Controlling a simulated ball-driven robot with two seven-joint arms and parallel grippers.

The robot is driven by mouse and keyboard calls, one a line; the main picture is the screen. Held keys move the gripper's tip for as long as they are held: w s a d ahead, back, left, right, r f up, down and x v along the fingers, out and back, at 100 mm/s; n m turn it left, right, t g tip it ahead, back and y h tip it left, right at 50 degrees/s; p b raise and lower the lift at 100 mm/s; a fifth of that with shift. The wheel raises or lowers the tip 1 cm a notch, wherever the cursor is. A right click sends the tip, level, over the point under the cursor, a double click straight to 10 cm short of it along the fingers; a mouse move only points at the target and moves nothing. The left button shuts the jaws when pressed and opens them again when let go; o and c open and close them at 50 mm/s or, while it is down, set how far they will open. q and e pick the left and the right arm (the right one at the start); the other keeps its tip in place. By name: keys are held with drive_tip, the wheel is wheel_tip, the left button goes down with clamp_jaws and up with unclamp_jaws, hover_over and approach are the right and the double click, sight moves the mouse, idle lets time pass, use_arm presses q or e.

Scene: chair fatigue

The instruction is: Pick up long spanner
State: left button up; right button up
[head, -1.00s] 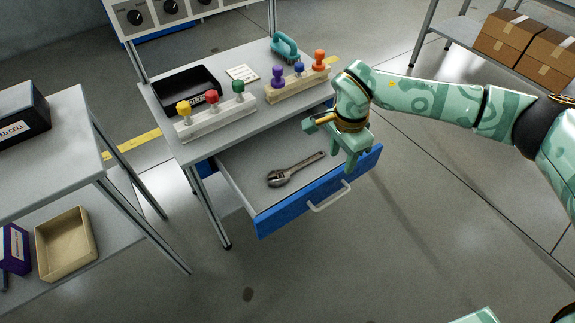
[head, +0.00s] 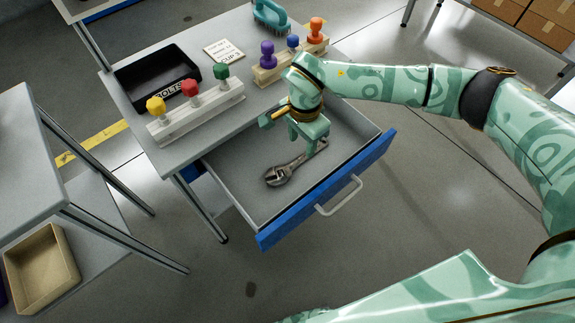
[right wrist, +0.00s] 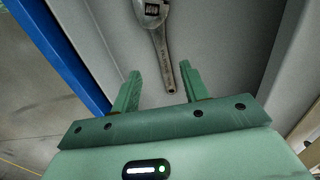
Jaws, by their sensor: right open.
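The long spanner (head: 284,174), a grey metal adjustable wrench, lies flat in the open drawer (head: 236,187). In the head view its jaw end points to the lower left, and its handle end reaches under my right gripper (head: 307,148). The gripper is open and empty, above the handle end. In the right wrist view the spanner (right wrist: 158,40) runs from the top centre down, and its handle tip lies between the two spread fingers (right wrist: 160,80), not clamped. My left gripper is out of view.
The drawer's blue front (head: 335,187) with its handle (head: 340,197) and side walls surround the spanner. On the table above stand a black bin (head: 150,95), colour-knobbed blocks (head: 200,115) and a teal tool (head: 270,15). Open floor lies before the drawer.

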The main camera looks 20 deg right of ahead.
sight(299, 161)
wheel_tip(299, 161, down, 2)
drive_tip(key=shift+f, duration=0.1)
drive_tip(key=f+b, duration=0.4)
drive_tip(key=f, duration=0.1)
drive_tip(key=shift+w+a+f, duration=0.15)
drive_tip(key=shift+w+a, duration=0.05)
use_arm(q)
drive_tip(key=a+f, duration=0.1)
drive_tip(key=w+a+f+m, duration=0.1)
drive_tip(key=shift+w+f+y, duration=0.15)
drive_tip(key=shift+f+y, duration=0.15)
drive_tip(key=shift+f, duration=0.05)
use_arm(e)
drive_tip(key=shift+r, duration=0.2)
clamp_jaws()
